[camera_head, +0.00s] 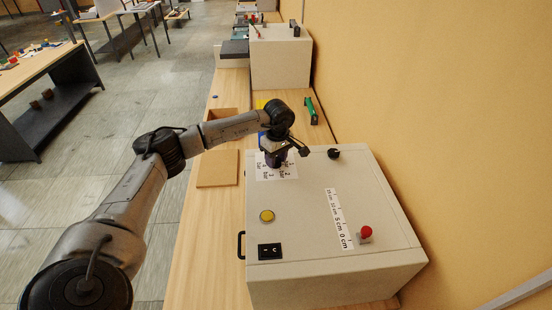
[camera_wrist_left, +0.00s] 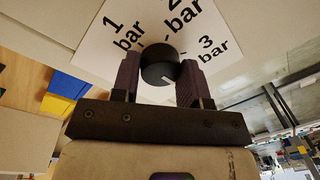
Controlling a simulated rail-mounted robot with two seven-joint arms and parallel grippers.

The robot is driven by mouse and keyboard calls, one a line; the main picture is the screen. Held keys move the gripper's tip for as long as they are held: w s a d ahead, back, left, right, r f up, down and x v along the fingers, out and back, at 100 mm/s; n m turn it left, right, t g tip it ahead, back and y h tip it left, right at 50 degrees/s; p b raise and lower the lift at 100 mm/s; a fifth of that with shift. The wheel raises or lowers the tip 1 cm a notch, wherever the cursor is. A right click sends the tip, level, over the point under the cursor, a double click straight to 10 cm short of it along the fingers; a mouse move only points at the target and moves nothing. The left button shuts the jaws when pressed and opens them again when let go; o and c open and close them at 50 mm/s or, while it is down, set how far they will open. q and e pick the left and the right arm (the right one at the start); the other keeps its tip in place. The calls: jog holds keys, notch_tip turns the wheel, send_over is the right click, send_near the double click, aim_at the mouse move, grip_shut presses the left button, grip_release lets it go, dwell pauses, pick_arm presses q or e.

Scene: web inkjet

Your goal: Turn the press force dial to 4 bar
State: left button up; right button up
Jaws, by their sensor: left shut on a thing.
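The press force dial is a round black knob (camera_wrist_left: 160,66) with a white pointer line, on a white label plate (camera_wrist_left: 140,20) reading 1 bar, 2 bar and 3 bar in the left wrist view. The pointer line slants to the lower right, below the 3 bar mark. The 4 bar mark cannot be seen there. My left gripper (camera_wrist_left: 157,72) is shut on the knob, one finger on each side. In the head view, my left gripper (camera_head: 276,152) covers the knob, above the label plate (camera_head: 284,172) on the grey machine box. My right gripper is not in view.
The box top (camera_head: 310,215) also carries a black knob (camera_head: 334,153), a yellow button (camera_head: 267,216), a red-topped control (camera_head: 365,233), a centimetre scale (camera_head: 339,218) and a black switch (camera_head: 270,251). A wall (camera_head: 440,120) stands close on the right.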

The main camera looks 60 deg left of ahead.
aim_at(278, 159)
pick_arm(q)
jog(key=shift+r, duration=0.1)
dwell(0.4)
jog(key=o, duration=0.8)
jog(key=shift+o, duration=0.6)
notch_tip(278, 159, up, 14)
jog(key=shift+w+b, duration=0.4)
jog(key=shift+w, duration=0.05)
